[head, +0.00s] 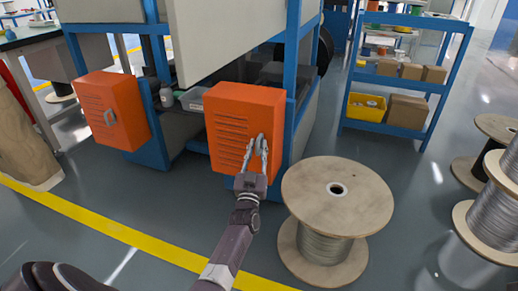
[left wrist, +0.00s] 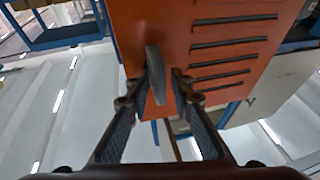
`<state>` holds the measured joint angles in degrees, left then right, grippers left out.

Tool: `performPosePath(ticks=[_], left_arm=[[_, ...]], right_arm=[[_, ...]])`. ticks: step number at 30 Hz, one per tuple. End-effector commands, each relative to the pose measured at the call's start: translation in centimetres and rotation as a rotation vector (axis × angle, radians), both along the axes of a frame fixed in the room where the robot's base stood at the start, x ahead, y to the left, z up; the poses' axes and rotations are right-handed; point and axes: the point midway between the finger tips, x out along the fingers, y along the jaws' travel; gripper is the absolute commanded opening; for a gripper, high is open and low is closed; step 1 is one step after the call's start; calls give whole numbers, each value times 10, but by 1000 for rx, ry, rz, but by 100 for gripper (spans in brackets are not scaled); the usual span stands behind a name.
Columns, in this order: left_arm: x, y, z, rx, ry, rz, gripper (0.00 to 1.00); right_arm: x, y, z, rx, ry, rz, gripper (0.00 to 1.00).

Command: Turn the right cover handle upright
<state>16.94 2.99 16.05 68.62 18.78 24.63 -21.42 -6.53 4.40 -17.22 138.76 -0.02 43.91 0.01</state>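The right orange cover (head: 243,118) is a slotted box on the blue machine frame. Its grey handle (head: 261,140) is near the cover's right edge, partly hidden by my fingers, and looks close to upright. My left gripper (head: 257,152) is in front of it. In the left wrist view the handle (left wrist: 155,78) stands between the fingertips of the left gripper (left wrist: 161,84), close to the left finger, with a gap at the right finger, so the fingers look open around it.
A second orange cover (head: 110,110) with its own handle is at the left. A large cable spool (head: 337,198) stands close to the right of my left arm. A blue shelf (head: 400,85) with boxes is behind. A yellow line (head: 110,226) crosses clear floor.

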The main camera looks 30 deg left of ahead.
Motion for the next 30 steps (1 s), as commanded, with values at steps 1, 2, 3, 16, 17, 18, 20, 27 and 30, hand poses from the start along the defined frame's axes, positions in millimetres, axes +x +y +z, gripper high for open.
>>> performPosePath(ticks=[1, 2, 3, 16, 17, 18, 20, 27, 30], left_arm=[[-1, 4, 3, 2, -5, 6, 26], [-1, 4, 2, 2, -4, 5, 27], [-1, 3, 2, 2, -3, 4, 27], [-1, -1, -1, 1, 2, -2, 27], [-3, -2, -2, 1, 2, -2, 27], [-5, -4, -3, 1, 2, -2, 27], [-12, -6, -6, 0, 3, -2, 27], [-54, -25, -22, -2, 4, 0, 27], [-72, -32, -28, 0, 3, 0, 27]], right_arm=[[0, 0, 0, 0, 0, 0, 0], [0, 0, 0, 0, 0, 0, 0], [0, 0, 0, 0, 0, 0, 0], [0, 0, 1, -2, 0, -1, 0], [0, 0, 1, -2, 0, -1, 0], [0, 0, 1, -2, 0, -1, 0], [0, 0, 0, -2, 0, -1, 0], [0, 0, 0, -1, 1, -1, 0], [0, 0, 0, -1, 1, 0, 0]])
